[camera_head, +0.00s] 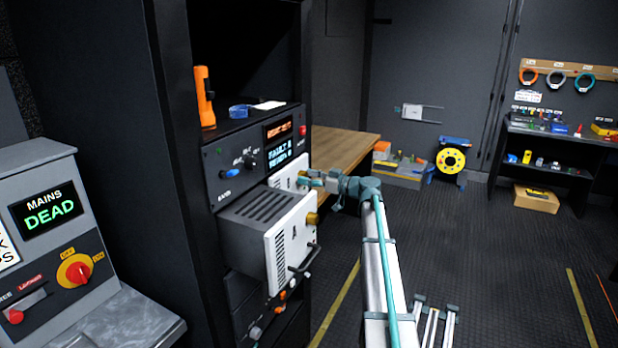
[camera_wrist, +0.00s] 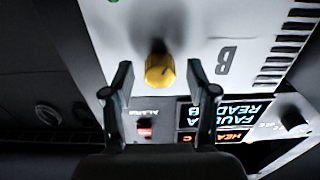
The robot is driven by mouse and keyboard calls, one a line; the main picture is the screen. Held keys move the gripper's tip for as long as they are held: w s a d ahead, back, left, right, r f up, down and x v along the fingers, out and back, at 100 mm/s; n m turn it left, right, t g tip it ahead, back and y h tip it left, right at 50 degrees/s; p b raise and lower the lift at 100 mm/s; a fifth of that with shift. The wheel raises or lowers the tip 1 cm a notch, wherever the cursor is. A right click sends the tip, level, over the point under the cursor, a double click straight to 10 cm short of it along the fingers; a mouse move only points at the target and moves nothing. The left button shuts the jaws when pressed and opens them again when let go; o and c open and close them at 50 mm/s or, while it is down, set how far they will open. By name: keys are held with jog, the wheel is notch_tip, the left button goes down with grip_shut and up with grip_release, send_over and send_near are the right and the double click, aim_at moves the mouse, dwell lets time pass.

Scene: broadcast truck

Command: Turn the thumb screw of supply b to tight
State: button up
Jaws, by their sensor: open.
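Supply b (camera_head: 285,179) is a unit with a white front panel in the rack, behind the protruding supply a in the head view. In the wrist view its panel (camera_wrist: 200,30) carries a B, seen upside down. The yellow thumb screw (camera_wrist: 160,72) stands out from this panel. My gripper (camera_wrist: 159,68) is open, with one finger on each side of the thumb screw and visible gaps between. Whether the fingertips reach fully around its depth, I cannot tell. In the head view my gripper (camera_head: 308,182) is at supply b's panel, and the arm hides part of it.
Supply a (camera_head: 282,250) sticks out of the rack just in front, with a brass screw (camera_head: 312,219) and a handle (camera_head: 304,262). A display panel (camera_head: 281,147) sits above. The mains box (camera_head: 45,212) reads DEAD. Open floor (camera_head: 500,250) lies to the right.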

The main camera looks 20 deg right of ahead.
jog(key=shift+c, duration=0.3)
grip_shut()
